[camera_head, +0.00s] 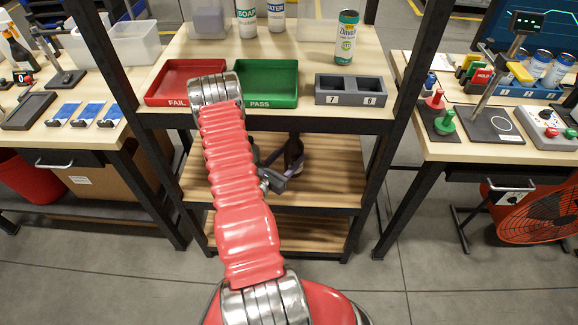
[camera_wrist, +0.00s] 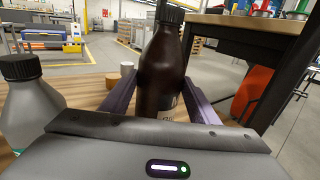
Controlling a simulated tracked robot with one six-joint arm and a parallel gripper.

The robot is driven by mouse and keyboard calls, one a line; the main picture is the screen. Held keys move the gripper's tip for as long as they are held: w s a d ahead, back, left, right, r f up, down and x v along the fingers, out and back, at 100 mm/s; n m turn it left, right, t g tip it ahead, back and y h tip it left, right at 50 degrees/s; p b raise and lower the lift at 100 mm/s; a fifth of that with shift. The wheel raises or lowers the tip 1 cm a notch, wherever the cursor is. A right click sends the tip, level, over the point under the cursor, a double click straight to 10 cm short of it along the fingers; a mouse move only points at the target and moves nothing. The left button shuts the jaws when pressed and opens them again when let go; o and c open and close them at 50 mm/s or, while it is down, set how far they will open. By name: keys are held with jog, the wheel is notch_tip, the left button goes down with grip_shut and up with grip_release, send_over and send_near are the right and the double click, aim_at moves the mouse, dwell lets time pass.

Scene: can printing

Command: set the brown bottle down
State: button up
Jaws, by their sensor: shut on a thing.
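The brown bottle (camera_wrist: 163,70) has a black cap and stands nearly upright in the wrist view. My gripper (camera_wrist: 160,88) is shut on it, with one purple finger on each side of its body. In the head view the dark bottle (camera_head: 293,149) and my gripper (camera_head: 288,167) show in the gap under the upper shelf, above the middle wooden shelf (camera_head: 325,178). The bottle's base is hidden in both views, so I cannot tell whether it touches the shelf.
In the wrist view a grey bottle with a black cap (camera_wrist: 30,112) stands close at the left. Two small containers, one orange-brown (camera_wrist: 113,80) and one white-topped (camera_wrist: 127,70), stand behind. The upper shelf holds a red FAIL tray (camera_head: 160,85) and green PASS tray (camera_head: 268,100).

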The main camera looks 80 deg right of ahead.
aim_at(288, 165)
jog(key=shift+f, duration=2)
jog(key=shift+f, duration=0.15)
jog(key=o, duration=1.6)
jog(key=v, duration=1.2)
jog(key=shift+w, duration=0.1)
